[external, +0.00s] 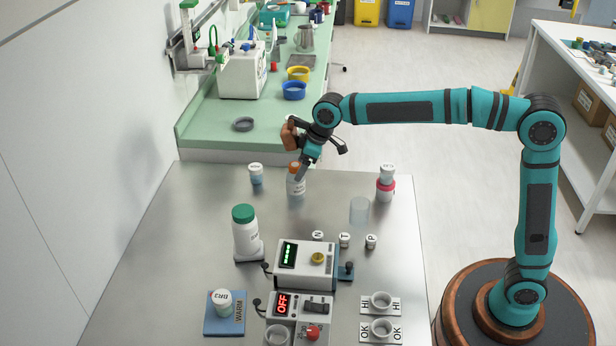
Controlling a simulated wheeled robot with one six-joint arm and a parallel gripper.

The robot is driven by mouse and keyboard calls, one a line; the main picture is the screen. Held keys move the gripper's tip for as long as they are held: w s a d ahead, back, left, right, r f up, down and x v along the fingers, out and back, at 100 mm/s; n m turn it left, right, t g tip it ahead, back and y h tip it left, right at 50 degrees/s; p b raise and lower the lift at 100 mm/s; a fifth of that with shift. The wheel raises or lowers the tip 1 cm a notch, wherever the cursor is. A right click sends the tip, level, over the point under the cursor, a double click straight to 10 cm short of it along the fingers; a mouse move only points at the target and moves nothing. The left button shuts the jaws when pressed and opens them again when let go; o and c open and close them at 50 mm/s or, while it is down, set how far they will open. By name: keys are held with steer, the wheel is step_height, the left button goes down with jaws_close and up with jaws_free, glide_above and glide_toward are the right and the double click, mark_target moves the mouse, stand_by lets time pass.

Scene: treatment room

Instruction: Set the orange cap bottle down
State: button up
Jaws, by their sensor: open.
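The orange cap bottle (296,187) stands upright on the steel table near its back edge. It has a white body with a label and an orange cap. My gripper (302,168) is right above and beside it, pointing down, with a finger close to the cap and overlapping it in the picture. The jaws are open. Part of the cap is hidden behind the finger, and I cannot tell whether the finger touches the bottle.
A small white-capped jar (256,174) stands left of the bottle, and a pink-banded jar (385,187) stands right. A clear beaker (359,211), a green-capped bottle (246,238) and a device with a green display (306,265) are nearer. The green counter (200,125) is behind.

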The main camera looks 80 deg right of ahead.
steer(key=v, duration=0.6)
steer(key=shift+r, duration=0.2)
steer(key=shift+s, duration=0.15)
steer(key=s+a+r+t, duration=0.4)
steer(key=s+a+r, duration=0.25)
steer(key=s, duration=0.35)
steer(key=s+a+r+t, duration=0.1)
steer(key=s+a+t, duration=0.1)
steer(key=s, duration=0.8)
steer(key=s+a+r+t, duration=0.2)
steer(key=s+a+t, duration=0.1)
steer(key=s, duration=0.8)
steer(key=s+a+r+t, duration=0.1)
steer(key=s+a+t, duration=0.2)
steer(key=s, duration=0.7)
steer(key=shift+s+a+r+t, duration=0.25)
steer(key=shift+s+r+t, duration=0.05)
steer(key=shift+t, duration=0.2)
